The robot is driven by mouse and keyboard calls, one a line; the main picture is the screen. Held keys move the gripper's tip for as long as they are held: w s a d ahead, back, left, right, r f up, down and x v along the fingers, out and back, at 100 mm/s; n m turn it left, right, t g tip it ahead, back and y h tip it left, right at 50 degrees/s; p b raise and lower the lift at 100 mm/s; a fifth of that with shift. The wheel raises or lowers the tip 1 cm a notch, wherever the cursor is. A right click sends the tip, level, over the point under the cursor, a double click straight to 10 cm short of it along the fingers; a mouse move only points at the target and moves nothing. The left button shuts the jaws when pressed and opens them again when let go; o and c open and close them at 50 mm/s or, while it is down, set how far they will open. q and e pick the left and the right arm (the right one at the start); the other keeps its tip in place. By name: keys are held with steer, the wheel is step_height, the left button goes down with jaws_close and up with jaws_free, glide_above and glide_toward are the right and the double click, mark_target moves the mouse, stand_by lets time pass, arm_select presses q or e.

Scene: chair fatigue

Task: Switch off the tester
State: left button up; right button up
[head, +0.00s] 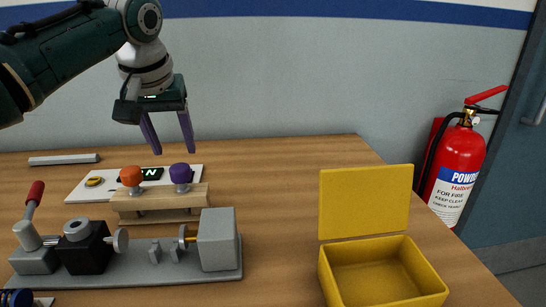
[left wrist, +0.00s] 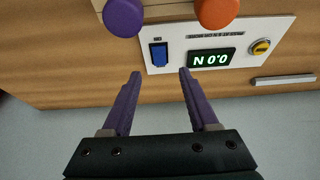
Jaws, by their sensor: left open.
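The white control panel (head: 80,194) lies flat on the table behind the wooden stand; it also shows in the left wrist view (left wrist: 272,30). It has a blue rocker switch (left wrist: 158,54), a lit display (left wrist: 210,59) reading like "N 0'0", and a yellow knob (left wrist: 261,46). In the head view the blue switch cannot be made out near the purple knob. My left gripper (head: 174,150) is open and empty above the panel, fingers pointing down. In the left wrist view the blue switch shows just beyond and between its fingertips (left wrist: 160,72). My right gripper is not in view.
A wooden stand (head: 150,201) with orange (head: 131,176) and purple (head: 181,173) knobs stands before the panel. A grey clamp rig (head: 218,240) is nearer. A grey bar (head: 64,160) lies behind. An open yellow box (head: 340,284) stands right. Bare table lies between.

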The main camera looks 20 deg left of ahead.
arm_select(q)
steer(key=b+x, duration=0.2)
steer(key=x, duration=0.5)
steer(key=shift+b, duration=0.35)
jaws_close()
